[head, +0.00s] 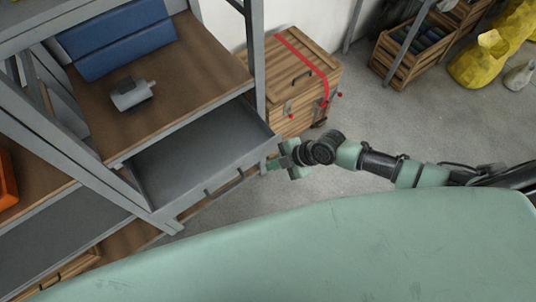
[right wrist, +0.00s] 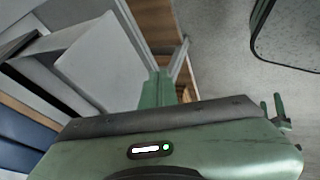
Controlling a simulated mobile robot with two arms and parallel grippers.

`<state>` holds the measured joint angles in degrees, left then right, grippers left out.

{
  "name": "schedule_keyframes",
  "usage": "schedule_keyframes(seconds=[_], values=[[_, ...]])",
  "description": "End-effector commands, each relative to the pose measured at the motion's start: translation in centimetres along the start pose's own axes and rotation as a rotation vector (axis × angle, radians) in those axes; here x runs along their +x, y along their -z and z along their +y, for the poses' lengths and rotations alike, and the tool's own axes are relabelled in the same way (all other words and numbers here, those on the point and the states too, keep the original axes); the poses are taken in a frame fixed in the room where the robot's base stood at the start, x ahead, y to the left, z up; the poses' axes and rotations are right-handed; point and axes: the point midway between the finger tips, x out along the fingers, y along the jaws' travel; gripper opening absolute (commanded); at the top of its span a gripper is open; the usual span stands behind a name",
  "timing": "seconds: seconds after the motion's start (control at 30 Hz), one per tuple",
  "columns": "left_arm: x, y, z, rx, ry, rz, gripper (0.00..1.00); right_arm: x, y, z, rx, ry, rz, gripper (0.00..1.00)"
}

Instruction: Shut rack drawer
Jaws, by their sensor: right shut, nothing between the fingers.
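The grey rack drawer (head: 195,150) stands pulled out of the metal rack, and its inside shows empty. Its front panel, with a dark bar handle (head: 224,179), faces the lower right in the head view. My right gripper (head: 274,164) is shut and empty at the right end of the drawer front. I cannot tell if it touches the front. In the right wrist view the green fingers (right wrist: 156,89) are together beside the grey drawer (right wrist: 100,62), with nothing between them. My left gripper is not in view.
The rack's wooden shelf (head: 190,75) above the drawer holds a blue bin (head: 120,40) and a small grey device (head: 133,94). A wooden chest (head: 300,80) with a red strap stands just behind my right gripper. Crates (head: 415,50) and yellow bags (head: 485,55) lie farther off. Grey floor (head: 330,195) is free.

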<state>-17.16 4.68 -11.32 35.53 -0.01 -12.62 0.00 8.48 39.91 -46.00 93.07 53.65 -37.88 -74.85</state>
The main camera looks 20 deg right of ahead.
Motion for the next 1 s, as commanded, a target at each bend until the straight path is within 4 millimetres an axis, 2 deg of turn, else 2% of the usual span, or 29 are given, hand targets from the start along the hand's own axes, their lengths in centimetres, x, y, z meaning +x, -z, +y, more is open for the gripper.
schedule_keyframes(seconds=[0.03, 0.2, 0.67, 0.87, 1.0], values=[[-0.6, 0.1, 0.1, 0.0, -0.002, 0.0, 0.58, 0.0, 0.1, 1.3, 0.0, -0.007, -0.001, 0.0], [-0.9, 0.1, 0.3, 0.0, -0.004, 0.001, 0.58, 0.9, 0.0, 2.5, 0.0, -0.005, -0.001, 0.0], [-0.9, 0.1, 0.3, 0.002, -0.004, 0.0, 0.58, 1.2, -0.1, 2.9, 0.0, -0.004, -0.001, 0.0], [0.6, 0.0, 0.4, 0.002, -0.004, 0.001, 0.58, 2.2, -0.2, 4.0, -0.002, -0.007, 0.0, 0.0], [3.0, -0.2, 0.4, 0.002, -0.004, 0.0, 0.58, 3.7, -0.3, 6.4, -0.003, -0.011, 0.001, 0.0]])
